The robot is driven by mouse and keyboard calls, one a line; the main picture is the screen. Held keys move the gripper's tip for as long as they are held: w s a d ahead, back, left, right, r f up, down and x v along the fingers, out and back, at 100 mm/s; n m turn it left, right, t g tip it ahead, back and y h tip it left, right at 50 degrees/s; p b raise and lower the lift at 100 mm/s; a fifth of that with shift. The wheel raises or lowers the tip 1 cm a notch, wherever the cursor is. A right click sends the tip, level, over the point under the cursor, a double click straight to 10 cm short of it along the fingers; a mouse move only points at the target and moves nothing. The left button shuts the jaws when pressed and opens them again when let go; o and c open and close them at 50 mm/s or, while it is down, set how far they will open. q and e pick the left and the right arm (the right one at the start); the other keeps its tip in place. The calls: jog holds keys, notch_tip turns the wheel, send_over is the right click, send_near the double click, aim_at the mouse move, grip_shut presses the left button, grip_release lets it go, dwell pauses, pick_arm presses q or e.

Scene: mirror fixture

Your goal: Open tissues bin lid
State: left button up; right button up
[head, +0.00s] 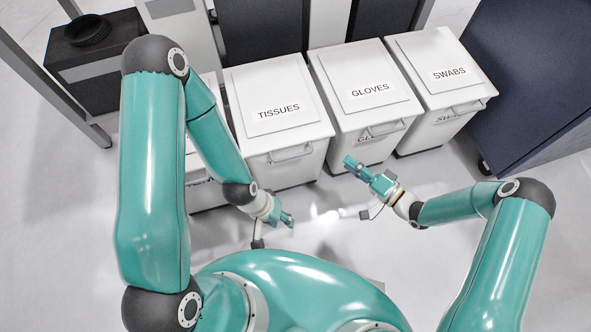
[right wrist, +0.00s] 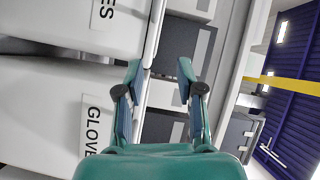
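The tissues bin (head: 283,172) is a white box with a flat white lid (head: 270,85) labelled TISSUES; the lid looks shut. A handle (head: 291,153) sits on its front, near the top. My left gripper (head: 288,219) is low in front of this bin, apart from it; whether its fingers are open is too small to tell. My right gripper (head: 351,163) is in front of the gloves bin. In the right wrist view its two fingers (right wrist: 160,82) are spread with nothing between them. A label ending in ES (right wrist: 104,12) shows at that view's upper left.
The gloves bin (head: 368,145) and swabs bin (head: 440,130) stand to the right of the tissues bin. Another white bin (head: 205,197) is mostly hidden behind my left arm. A dark blue cabinet (head: 540,70) stands at the right. The floor (head: 335,235) between my grippers is clear.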

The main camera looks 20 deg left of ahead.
aim_at(295, 155)
jog(key=s+a+f+n+g+y+b, duration=0.1)
jog(key=s+f+n+g+y+b, duration=0.1)
jog(key=s+f+g+y+b, duration=0.15)
pick_arm(q)
notch_tip(295, 155, down, 7)
jog(key=b, duration=0.1)
pick_arm(e)
jog(key=shift+g, duration=0.25)
jog(key=x, duration=1)
jog(key=f+x, duration=0.1)
jog(key=x, duration=0.5)
jog(key=shift+a, duration=0.2)
grip_shut()
jog(key=shift+w+d, duration=0.1)
